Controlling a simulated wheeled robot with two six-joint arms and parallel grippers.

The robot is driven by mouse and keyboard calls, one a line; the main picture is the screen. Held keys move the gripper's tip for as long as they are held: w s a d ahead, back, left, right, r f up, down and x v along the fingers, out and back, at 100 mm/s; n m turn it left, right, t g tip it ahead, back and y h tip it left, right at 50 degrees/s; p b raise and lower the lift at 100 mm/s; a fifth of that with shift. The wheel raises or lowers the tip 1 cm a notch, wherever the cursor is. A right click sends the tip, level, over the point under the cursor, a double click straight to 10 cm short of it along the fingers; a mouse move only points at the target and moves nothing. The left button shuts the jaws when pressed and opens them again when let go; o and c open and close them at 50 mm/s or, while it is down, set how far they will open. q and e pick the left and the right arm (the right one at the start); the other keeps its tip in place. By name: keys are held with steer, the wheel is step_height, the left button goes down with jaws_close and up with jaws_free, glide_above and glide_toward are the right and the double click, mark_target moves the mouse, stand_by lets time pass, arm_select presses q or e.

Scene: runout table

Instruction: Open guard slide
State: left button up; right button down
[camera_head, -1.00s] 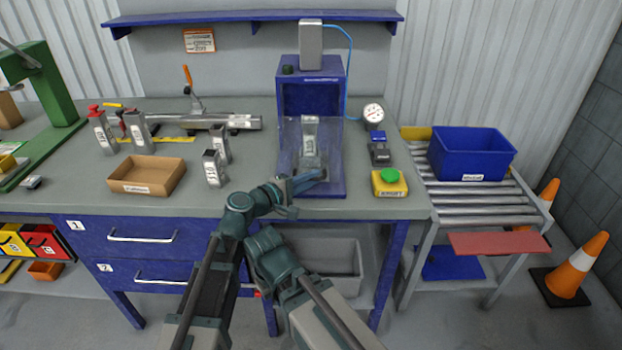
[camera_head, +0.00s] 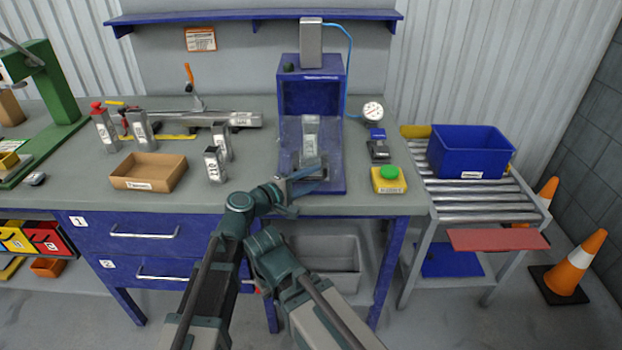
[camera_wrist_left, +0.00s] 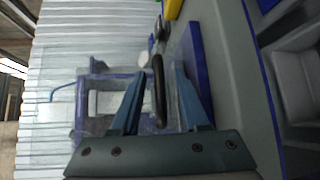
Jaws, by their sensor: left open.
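The blue press frame (camera_head: 338,100) stands at the back of the bench, with a clear guard panel (camera_head: 291,150) across its front. A metal block with a label (camera_head: 310,132) shows behind the guard. A dark bar handle (camera_wrist_left: 159,90) shows in the left wrist view, lying between the two blue fingers. My left gripper (camera_head: 318,172) is at the low front of the guard. It is open, and its fingers (camera_wrist_left: 159,72) stand either side of the handle with gaps visible. Whether a finger touches it is unclear. My right gripper is not in view.
A yellow box with a green button (camera_head: 389,181) is right of the press, with a gauge (camera_head: 372,112) behind. A cardboard tray (camera_head: 148,172) and several metal blocks stand left. A blue bin (camera_head: 470,152) sits on the roller table at right.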

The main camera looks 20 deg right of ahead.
arm_select(q)
steer(key=v, duration=0.7)
steer(key=shift+s+a+p, duration=0.2)
steer(key=shift+p, duration=0.25)
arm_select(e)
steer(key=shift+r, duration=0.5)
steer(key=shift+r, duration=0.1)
